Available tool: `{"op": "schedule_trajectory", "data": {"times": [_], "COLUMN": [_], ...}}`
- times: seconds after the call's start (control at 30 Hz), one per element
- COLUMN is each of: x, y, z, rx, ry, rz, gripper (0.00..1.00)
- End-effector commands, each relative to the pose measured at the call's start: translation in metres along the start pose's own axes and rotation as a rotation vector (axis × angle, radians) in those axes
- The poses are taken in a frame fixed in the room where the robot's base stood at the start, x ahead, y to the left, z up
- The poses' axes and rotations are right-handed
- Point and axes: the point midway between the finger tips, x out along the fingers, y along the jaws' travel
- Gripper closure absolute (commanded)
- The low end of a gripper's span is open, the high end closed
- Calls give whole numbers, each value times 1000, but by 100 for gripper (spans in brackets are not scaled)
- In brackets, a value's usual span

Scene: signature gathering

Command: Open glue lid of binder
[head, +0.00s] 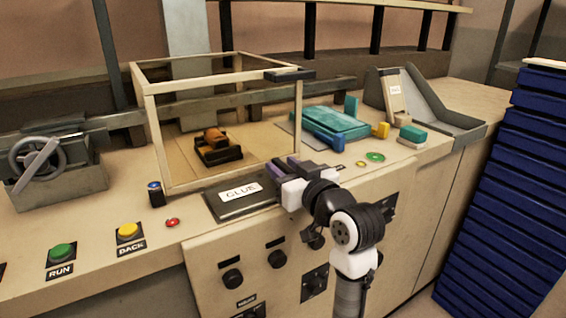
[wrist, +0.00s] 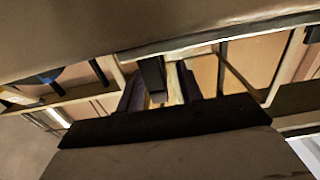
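The glue lid (head: 228,207) is a flat dark plate with a white GLUE label, lying shut on the bench front. My gripper (head: 280,170) is at the lid's right end, just above the bench, its purple-grey fingers pointing away from me. Whether it touches the lid is hard to tell. In the wrist view the fingers (wrist: 160,88) stand apart, with a dark block and a light strip showing between them. I cannot tell whether the dark block is near or far. The lid cannot be made out clearly in the wrist view.
A wooden-framed box (head: 150,130) with a small brown and black item (head: 216,147) inside stands behind the lid. A teal press (head: 330,122) is to the right. A red button (head: 172,222) and a black knob (head: 155,193) sit left of the lid. Blue stacked trays (head: 510,190) stand far right.

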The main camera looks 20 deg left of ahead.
Motion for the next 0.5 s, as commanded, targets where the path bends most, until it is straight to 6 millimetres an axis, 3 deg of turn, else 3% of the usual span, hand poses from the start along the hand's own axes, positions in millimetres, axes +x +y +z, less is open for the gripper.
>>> {"op": "schedule_trajectory", "data": {"times": [0.4,0.5], "x": [11,11], "y": [0,0], "z": [0,0], "rx": [-1,-1], "ry": [1,1], "rz": [0,0], "gripper": [64,74]}}
